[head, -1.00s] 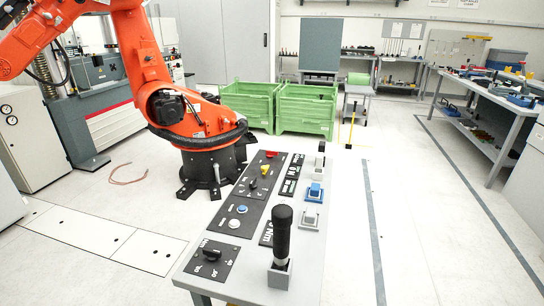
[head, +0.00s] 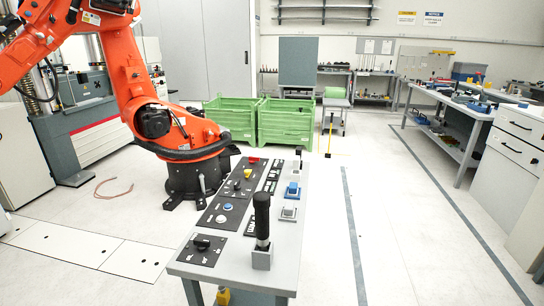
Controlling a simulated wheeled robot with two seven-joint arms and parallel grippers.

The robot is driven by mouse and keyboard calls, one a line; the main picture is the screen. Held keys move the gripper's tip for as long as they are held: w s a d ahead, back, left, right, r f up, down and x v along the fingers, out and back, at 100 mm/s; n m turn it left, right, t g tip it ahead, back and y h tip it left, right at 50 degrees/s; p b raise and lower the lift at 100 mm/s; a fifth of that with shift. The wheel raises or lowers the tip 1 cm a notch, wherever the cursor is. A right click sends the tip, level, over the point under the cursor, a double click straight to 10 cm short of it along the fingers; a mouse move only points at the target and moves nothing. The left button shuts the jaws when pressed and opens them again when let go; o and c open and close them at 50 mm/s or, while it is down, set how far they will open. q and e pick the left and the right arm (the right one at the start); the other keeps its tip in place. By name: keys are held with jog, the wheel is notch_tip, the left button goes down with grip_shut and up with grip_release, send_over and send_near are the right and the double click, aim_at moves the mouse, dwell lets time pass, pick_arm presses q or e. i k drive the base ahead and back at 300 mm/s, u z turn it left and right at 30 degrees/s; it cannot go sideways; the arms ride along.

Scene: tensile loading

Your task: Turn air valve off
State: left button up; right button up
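A grey control table (head: 275,252) stands in the lower middle of the head view. Its top carries black label panels. The near panel has a black rotary knob (head: 202,243). Farther back are a blue button and a white button (head: 221,219), a yellow knob (head: 247,173) and a red control (head: 253,160). A black upright handle (head: 262,215) stands in a grey holder at the near right corner. A small yellow part (head: 223,296) shows under the near edge, partly cut off. I cannot tell which one is the air valve. Neither of my grippers is in view.
A large orange robot arm (head: 128,75) stands behind the table on the left. Green crates (head: 285,123) are behind it. A workbench (head: 450,103) and a white drawer cabinet (head: 510,165) are at the right. Floor right of the table is clear.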

aim_at(252, 159)
jog(key=z, duration=0.8)
jog(key=i, duration=0.7)
jog(key=z, duration=0.9)
jog(key=i, duration=1)
jog(key=u, duration=0.65)
jog(key=i, duration=0.7)
jog(key=u, duration=0.75)
